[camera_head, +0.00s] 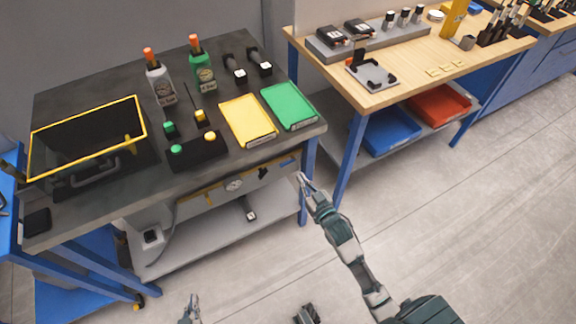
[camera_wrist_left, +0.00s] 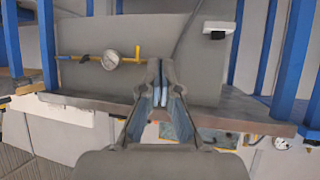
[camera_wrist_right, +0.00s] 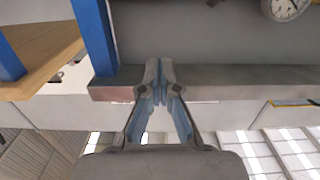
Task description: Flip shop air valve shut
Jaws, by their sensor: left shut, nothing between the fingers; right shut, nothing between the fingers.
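A yellow air pipe (camera_head: 205,188) runs along under the front edge of the dark workbench, with a round white gauge (camera_head: 234,185) on it. A small dark blue part (camera_head: 263,172), perhaps the valve handle, sits right of the gauge; its position is too small to read. The left wrist view shows the gauge (camera_wrist_left: 111,60) and yellow pipe (camera_wrist_left: 78,57); the right wrist view shows part of the gauge (camera_wrist_right: 285,8). My right gripper (camera_head: 301,177) is shut and empty near the bench's right front leg. My left gripper (camera_head: 190,298) is shut and empty, low in front of the bench.
The dark workbench (camera_head: 105,188) carries a yellow-rimmed bin (camera_head: 88,165), bottles and yellow and green trays (camera_head: 290,107). A grey lower shelf (camera_head: 215,235) lies below the pipe. A wooden table (camera_head: 400,90) stands at right. The floor in front is clear.

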